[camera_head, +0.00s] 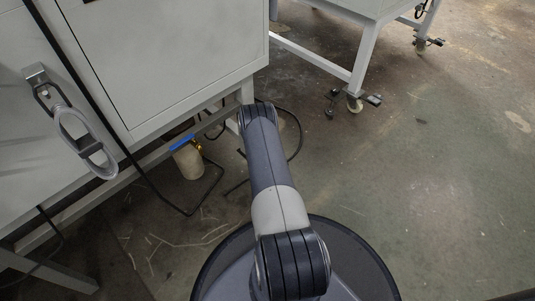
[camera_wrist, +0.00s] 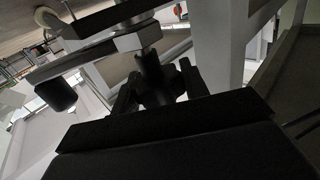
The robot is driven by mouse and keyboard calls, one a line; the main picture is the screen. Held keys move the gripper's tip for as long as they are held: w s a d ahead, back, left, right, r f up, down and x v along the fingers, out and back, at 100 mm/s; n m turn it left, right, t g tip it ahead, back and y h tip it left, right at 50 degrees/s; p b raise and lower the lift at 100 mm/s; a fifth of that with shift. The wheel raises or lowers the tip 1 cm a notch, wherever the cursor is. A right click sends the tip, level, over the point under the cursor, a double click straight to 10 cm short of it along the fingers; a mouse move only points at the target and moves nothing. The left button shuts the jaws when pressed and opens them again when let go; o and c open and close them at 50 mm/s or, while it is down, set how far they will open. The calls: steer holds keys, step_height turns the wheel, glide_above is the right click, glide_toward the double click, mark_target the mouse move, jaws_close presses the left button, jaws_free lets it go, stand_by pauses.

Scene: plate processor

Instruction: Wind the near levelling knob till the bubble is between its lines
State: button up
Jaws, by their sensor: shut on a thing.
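Shadow hides where the fingers touch. In the head view my arm reaches toward the lower corner of the grey cabinet (camera_head: 175,50). The gripper and the knob are hidden there. I cannot see the bubble or its lines in either view.
A dark cylinder (camera_wrist: 57,93) shows left of the knob. A wheeled stand (camera_head: 355,75) is behind; the floor right is open.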

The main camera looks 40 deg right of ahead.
steer(key=shift+a+n+t+y, duration=0.1)
steer(key=shift+n+t+y, duration=0.85)
steer(key=shift+y, duration=0.25)
steer(key=o, duration=1)
steer(key=shift+c, duration=0.2)
